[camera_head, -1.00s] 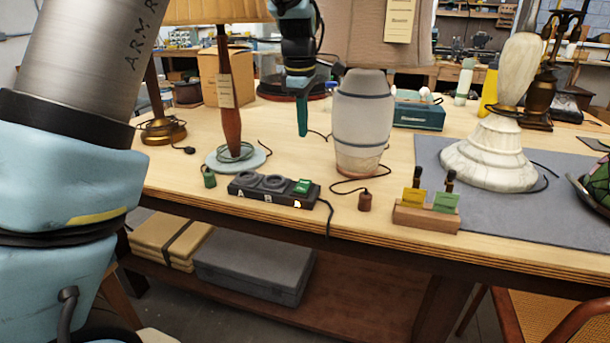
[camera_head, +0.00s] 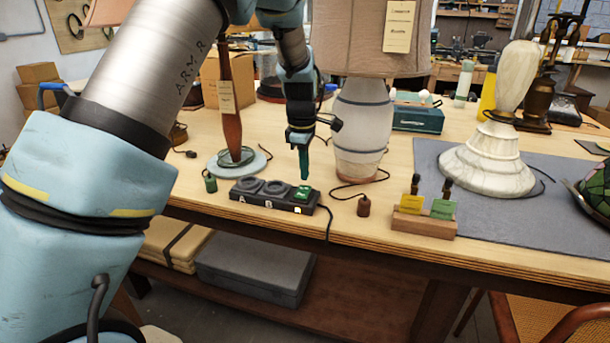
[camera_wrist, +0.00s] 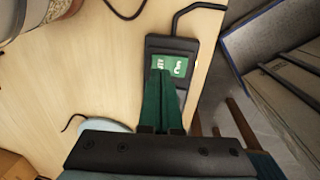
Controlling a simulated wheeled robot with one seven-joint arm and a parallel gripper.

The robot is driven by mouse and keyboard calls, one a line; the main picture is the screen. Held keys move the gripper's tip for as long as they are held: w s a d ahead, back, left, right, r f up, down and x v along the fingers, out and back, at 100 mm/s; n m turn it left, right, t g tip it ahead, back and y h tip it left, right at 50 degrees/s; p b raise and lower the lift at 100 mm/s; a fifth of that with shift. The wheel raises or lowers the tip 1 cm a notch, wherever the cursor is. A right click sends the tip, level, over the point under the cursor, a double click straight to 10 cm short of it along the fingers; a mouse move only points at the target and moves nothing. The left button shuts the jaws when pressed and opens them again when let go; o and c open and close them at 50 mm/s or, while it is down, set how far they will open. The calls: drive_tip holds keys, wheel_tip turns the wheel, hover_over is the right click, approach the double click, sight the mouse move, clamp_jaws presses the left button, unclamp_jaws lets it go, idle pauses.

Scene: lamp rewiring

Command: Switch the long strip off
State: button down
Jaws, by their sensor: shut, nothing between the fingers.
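The long strip (camera_head: 250,195) is a dark power strip lying near the table's front edge, with sockets marked A and B. At its right end is a green switch (camera_head: 303,191), with a small lit light beside it. In the wrist view the strip (camera_wrist: 187,46) shows with its green switch (camera_wrist: 178,68) and the cord at its top; the fingers hide its lower part. My gripper (camera_head: 304,176) is shut and empty, pointing down just above the switch end. In the wrist view the green fingertips (camera_wrist: 160,78) overlap the switch's edge; I cannot tell whether they touch it.
A white ribbed lamp (camera_head: 361,125) stands close behind and right of my gripper. A lamp with a red-brown stem (camera_head: 230,110) stands at left. A small green plug (camera_head: 210,184) and a brown plug (camera_head: 364,206) lie beside the strip. A wooden block with tags (camera_head: 425,223) sits at right.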

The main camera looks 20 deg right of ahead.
sight(305, 189)
drive_tip(key=shift+w+d+f+p, duration=0.15)
drive_tip(key=shift+f+p, duration=0.2)
drive_tip(key=shift+f, duration=1.25)
drive_tip(key=shift+f, duration=0.4)
drive_tip(key=shift+r, duration=0.15)
drive_tip(key=shift+s+a+r, duration=0.15)
drive_tip(key=shift+s+a, duration=0.4)
